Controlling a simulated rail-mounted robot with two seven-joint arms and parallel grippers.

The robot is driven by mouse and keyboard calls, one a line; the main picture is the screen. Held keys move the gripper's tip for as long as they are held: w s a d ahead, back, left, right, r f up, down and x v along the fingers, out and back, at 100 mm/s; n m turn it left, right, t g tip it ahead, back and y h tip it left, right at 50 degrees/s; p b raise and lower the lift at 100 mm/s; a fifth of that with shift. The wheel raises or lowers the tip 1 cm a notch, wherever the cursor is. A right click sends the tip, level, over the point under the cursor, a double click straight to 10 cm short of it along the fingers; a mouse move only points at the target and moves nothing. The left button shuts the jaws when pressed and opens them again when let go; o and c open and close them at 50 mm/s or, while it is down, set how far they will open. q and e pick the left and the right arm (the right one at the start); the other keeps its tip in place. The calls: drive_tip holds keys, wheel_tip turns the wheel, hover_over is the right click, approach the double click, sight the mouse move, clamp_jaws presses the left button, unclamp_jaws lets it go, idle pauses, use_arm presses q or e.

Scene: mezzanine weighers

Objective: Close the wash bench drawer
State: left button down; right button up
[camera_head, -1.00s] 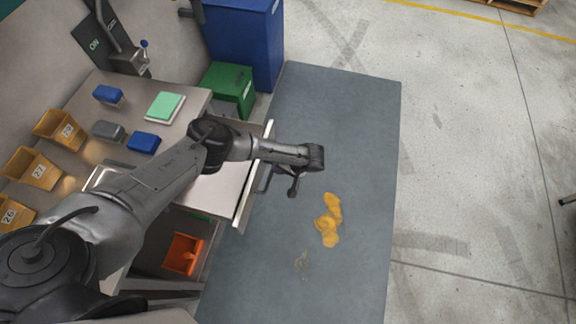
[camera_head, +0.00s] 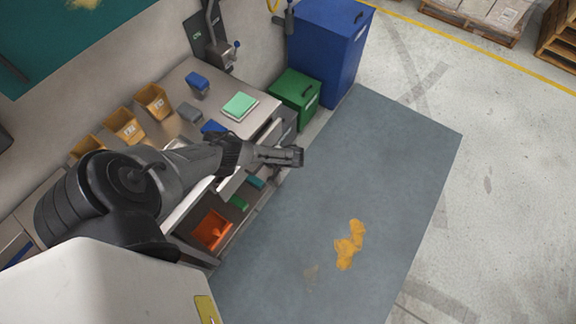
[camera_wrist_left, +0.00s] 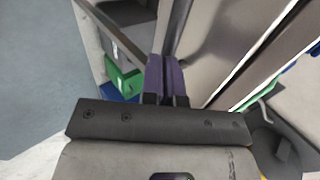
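The wash bench (camera_head: 262,108) runs diagonally along the wall at left in the head view. My left gripper (camera_head: 298,156) is at the bench's front side, near the drawer. In the left wrist view its two dark purple fingers (camera_wrist_left: 166,78) are together with nothing visible between them, beside grey bench panels. I cannot tell whether they touch the drawer front. My right gripper is out of view.
Yellow bins (camera_head: 125,124), blue boxes and a green-topped box (camera_head: 239,105) stand on the bench. A green crate (camera_head: 296,92) and blue cabinet (camera_head: 325,50) stand beyond it. The grey mat (camera_head: 390,165) has a yellow patch (camera_head: 349,245).

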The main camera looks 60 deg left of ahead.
use_arm(q)
drive_tip(key=shift+s+a+f, duration=0.1)
drive_tip(key=shift+s+a, duration=0.25)
drive_tip(key=shift+a, duration=0.35)
drive_tip(key=shift+s+a+r, duration=0.1)
drive_tip(key=shift+s+a, duration=0.3)
drive_tip(key=shift+a, duration=0.35)
drive_tip(key=shift+s+a+f, duration=0.1)
drive_tip(key=shift+s+a, duration=0.25)
drive_tip(key=shift+a, duration=0.35)
drive_tip(key=w+d+f+p+v, duration=0.1)
drive_tip(key=p+v, duration=0.3)
drive_tip(key=v, duration=0.9)
drive_tip(key=shift+d+f, duration=0.2)
drive_tip(key=shift+d, duration=0.35)
drive_tip(key=shift+m, duration=0.3)
